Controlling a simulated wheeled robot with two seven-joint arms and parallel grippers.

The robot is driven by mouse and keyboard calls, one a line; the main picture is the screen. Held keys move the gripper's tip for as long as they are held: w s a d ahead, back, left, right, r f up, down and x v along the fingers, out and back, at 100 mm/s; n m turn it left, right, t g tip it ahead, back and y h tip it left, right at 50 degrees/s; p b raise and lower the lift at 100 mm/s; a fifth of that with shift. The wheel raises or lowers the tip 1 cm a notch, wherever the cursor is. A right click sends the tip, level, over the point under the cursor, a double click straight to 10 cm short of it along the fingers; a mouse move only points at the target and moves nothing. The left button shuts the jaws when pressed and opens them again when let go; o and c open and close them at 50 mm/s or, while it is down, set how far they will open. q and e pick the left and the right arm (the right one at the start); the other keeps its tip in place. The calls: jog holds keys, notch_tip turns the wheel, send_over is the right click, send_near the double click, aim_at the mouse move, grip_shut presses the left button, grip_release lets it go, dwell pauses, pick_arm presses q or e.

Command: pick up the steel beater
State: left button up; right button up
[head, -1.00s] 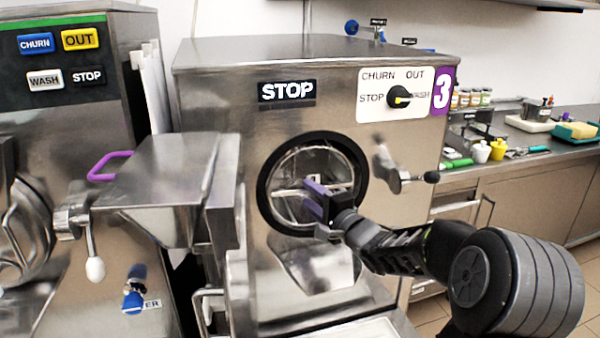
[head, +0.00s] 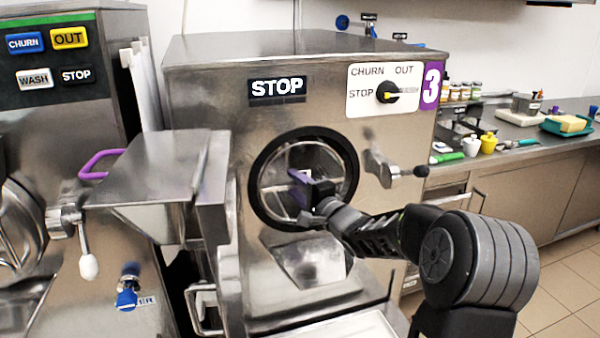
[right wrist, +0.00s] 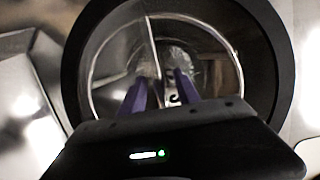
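The steel beater (right wrist: 170,90) is inside the round barrel opening (head: 262,178) of the freezer marked 3; metal parts of it show between my fingers in the right wrist view. Reflections blur its shape, and my gripper hides much of it in the head view. My right gripper (head: 300,188) is at the opening, with its purple fingers pointing in. In the right wrist view the fingers (right wrist: 160,88) stand apart on either side of the metal; I see no firm contact. My left gripper is not in view.
The black ring (right wrist: 272,75) surrounds the opening closely around my fingers. The open steel door with its hopper (head: 160,175) stands to the left. A spout (head: 305,260) sits below the opening, and a lever handle (head: 410,171) juts out at the right.

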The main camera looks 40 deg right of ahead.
jog(key=w, duration=0.4)
jog(key=shift+w+d+p, duration=0.1)
jog(key=shift+d+p, duration=0.1)
jog(key=shift+p, duration=0.15)
grip_shut()
dwell(0.4)
dwell(1.0)
